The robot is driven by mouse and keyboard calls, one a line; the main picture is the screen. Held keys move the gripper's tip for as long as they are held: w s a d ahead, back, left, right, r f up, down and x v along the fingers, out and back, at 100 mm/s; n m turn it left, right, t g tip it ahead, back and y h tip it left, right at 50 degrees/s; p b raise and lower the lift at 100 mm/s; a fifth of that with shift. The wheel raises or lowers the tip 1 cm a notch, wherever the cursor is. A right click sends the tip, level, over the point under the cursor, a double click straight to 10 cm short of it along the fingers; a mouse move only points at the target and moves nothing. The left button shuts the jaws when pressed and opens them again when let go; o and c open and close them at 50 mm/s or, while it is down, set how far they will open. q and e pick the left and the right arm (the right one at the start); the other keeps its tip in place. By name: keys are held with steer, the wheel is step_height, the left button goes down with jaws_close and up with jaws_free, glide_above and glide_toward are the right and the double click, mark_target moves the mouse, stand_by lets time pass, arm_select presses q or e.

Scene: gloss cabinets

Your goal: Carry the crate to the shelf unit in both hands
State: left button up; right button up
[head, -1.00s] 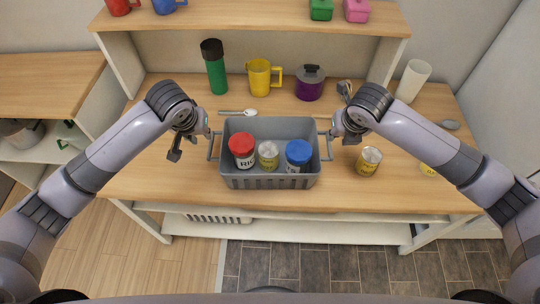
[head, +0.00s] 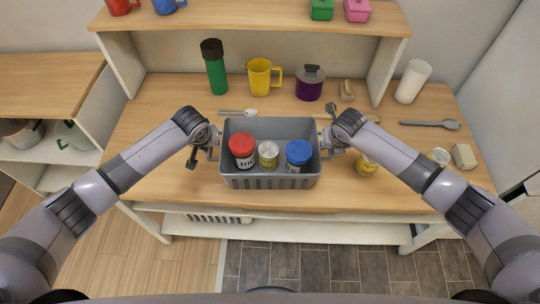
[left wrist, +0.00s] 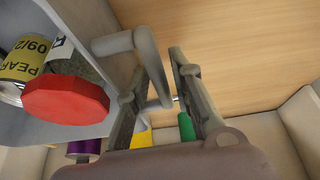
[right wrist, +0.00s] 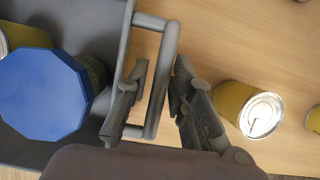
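The grey crate (head: 270,181) stands upright on the wooden worktop (head: 145,185). It holds a red-lidded jar (head: 242,148), a yellow-labelled can (head: 268,157) and a blue-lidded jar (head: 298,154). My left gripper (head: 207,145) is at its left handle; in the left wrist view the open fingers stand either side of the handle bar (left wrist: 152,65). My right gripper (head: 330,142) is at the right handle; in the right wrist view its open fingers straddle the bar (right wrist: 162,75) with visible gaps. An open shelf unit (head: 50,85) with a wooden top stands at the left.
A green flask (head: 215,72), yellow mug (head: 260,78), purple pot (head: 309,86) and white cup (head: 412,82) stand behind the crate. A can (head: 367,165) is close to my right gripper. A spoon (head: 432,125) lies at the right. A raised shelf (head: 250,16) spans the back.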

arm_select(q)
steer(key=shift+c, duration=0.2)
arm_select(e)
steer(key=shift+c, duration=0.2)
arm_select(q)
jaws_close()
arm_select(e)
jaws_close()
arm_select(q)
steer(key=shift+w+r, duration=0.15)
steer(key=shift+r, duration=0.15)
arm_select(e)
steer(key=shift+w+r, duration=0.2)
steer(key=shift+r, duration=0.1)
